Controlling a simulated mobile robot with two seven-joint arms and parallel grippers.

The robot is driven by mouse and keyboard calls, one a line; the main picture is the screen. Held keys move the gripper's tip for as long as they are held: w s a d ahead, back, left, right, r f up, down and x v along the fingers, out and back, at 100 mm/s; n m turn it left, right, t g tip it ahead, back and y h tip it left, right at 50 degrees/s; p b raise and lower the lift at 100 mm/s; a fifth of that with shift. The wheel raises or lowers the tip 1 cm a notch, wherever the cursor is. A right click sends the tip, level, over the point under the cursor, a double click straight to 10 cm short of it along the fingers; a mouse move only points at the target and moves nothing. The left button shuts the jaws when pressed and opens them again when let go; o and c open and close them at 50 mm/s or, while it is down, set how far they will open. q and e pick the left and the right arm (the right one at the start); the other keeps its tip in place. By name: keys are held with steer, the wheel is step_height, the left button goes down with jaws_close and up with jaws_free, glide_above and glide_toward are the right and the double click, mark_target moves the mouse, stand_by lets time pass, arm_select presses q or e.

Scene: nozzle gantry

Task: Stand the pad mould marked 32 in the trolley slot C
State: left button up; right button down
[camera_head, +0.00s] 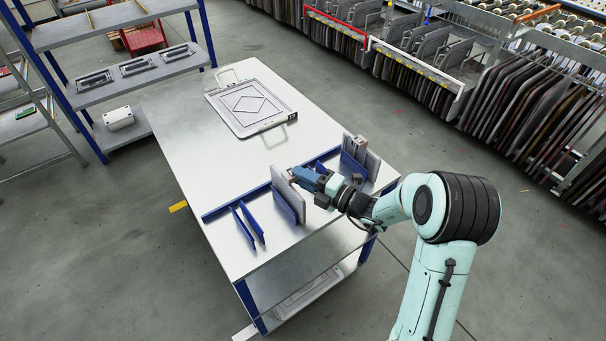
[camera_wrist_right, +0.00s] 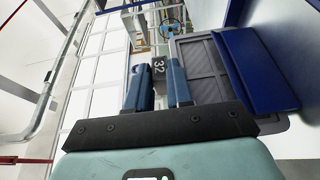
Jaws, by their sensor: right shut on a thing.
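The pad mould (camera_head: 283,188) is a grey plate standing on edge at a blue divider (camera_head: 288,207) on the trolley (camera_head: 190,150). My right gripper (camera_head: 297,177) is shut on its upper end. In the right wrist view, a tag marked 32 (camera_wrist_right: 158,66) shows between the fingers of my right gripper (camera_wrist_right: 153,80). A grey ribbed panel (camera_wrist_right: 217,60) and a blue divider (camera_wrist_right: 262,70) are right beside them. Whether the mould's lower edge is fully seated is hidden, and no slot letters are readable. My left gripper is out of view.
Another grey mould (camera_head: 371,162) stands among blue dividers to the right. Empty blue dividers (camera_head: 246,224) are at the left. A flat grey frame with a diamond pattern (camera_head: 250,106) lies at the trolley's far end. Shelving (camera_head: 130,75) stands at the back left; racks of plates line the right.

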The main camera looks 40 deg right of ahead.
steer(key=shift+f, duration=0.2)
steer(key=c, duration=0.9)
jaws_free()
steer(key=shift+f, duration=0.1)
steer(key=v, duration=1.3)
steer(key=shift+s, duration=0.15)
